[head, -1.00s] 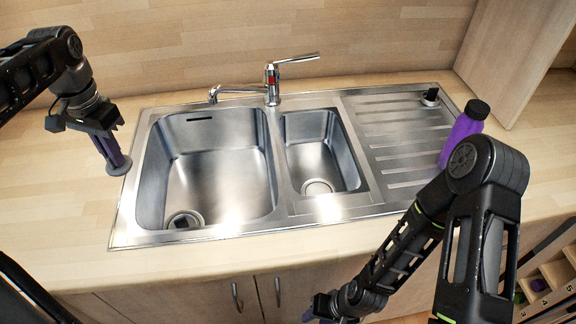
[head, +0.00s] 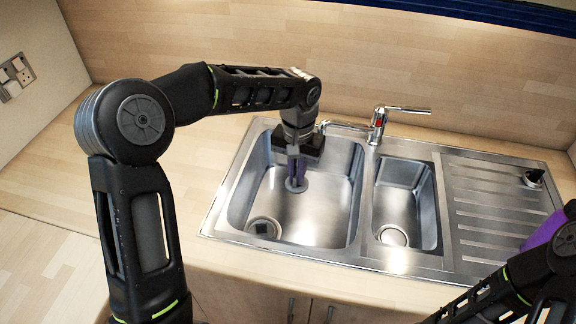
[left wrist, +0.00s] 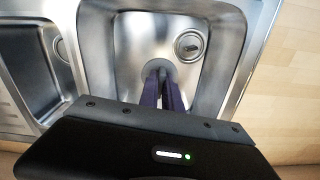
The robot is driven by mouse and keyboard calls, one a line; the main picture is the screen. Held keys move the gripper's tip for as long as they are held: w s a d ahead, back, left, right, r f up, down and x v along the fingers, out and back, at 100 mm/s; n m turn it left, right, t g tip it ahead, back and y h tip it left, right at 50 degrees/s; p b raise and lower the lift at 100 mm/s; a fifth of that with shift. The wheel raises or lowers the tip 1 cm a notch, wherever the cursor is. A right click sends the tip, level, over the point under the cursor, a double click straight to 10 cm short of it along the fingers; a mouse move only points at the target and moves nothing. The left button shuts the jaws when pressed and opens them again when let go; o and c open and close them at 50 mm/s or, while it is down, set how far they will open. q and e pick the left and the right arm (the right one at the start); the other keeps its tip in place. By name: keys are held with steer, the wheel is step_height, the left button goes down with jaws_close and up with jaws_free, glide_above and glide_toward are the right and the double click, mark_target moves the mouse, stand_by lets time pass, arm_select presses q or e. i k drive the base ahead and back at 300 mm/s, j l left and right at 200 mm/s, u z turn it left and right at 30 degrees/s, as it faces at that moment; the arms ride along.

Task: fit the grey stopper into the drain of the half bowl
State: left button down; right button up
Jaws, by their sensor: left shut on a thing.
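My left gripper (head: 296,178) is shut on the grey stopper (head: 295,186), a flat round disc at the tips of its purple fingers. It holds the stopper over the large bowl (head: 330,215), left of the half bowl. The half bowl (head: 405,200) is the smaller basin in the middle of the sink, with its round drain (head: 392,236) near the front. In the left wrist view the stopper (left wrist: 161,70) shows partly behind the fingers, and the half bowl (left wrist: 40,75) lies at the left. My right gripper is out of view.
The large bowl's drain (head: 264,228) has a dark square thing in it. The tap (head: 378,125) stands behind the bowls. A black object (head: 533,178) stands on the ribbed drainer (head: 490,205). A purple bottle (head: 543,232) is at the right, partly hidden by my right arm.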

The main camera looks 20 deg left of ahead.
mark_target(392, 241)
steer(key=l+z, duration=0.1)
steer(key=l, duration=0.5)
steer(key=i+l+z, duration=0.1)
steer(key=l, duration=0.45)
steer(key=i+l+z, duration=0.1)
steer(key=l, duration=0.5)
steer(key=i+l, duration=0.15)
steer(key=i, duration=0.05)
